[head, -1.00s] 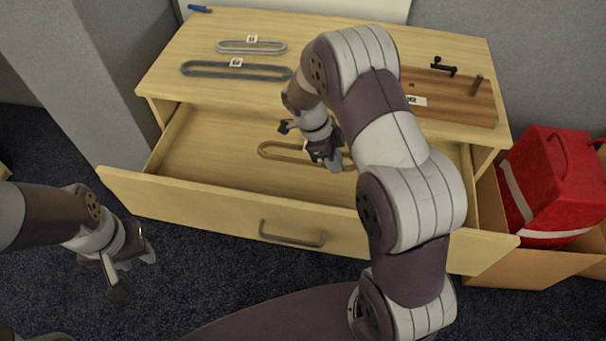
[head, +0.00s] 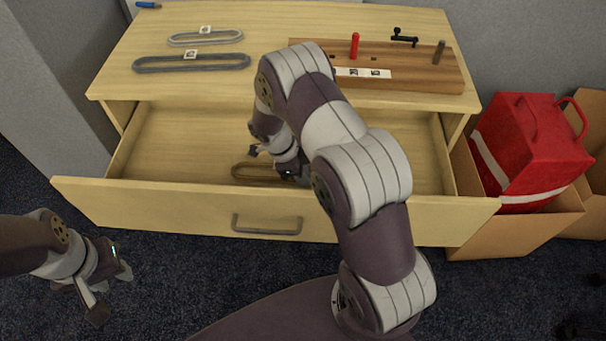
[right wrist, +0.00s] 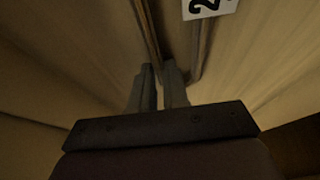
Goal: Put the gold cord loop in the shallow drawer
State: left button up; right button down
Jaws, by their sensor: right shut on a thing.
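The gold cord loop (head: 250,166) is inside the open shallow drawer, close behind its front panel (head: 130,206). My right gripper (head: 297,178) reaches into the drawer and is shut on the loop near its right end. In the right wrist view the fingertips (right wrist: 162,76) pinch one strand of the loop (right wrist: 148,28), and a white tag with a 2 sits by it. Whether the loop touches the drawer floor I cannot tell. My left gripper (head: 112,292) is open and empty, left of the drawer and outside it.
Two grey cord loops, the larger one (head: 150,65) nearer, lie on the tabletop (head: 260,22) with a blue pen (head: 148,5). A wooden board (head: 430,75) with pegs stands at right. A red bag (head: 535,140) sits in a cardboard box (head: 520,232) right of the drawer.

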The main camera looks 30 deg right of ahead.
jog(key=c, duration=1.5)
grip_release()
jog(key=shift+f, duration=0.15)
jog(key=shift+c, duration=0.2)
jog(key=o, duration=0.4)
jog(key=shift+r, duration=0.2)
jog(key=p+v, duration=0.2)
jog(key=v, duration=1)
jog(key=shift+w, duration=0.1)
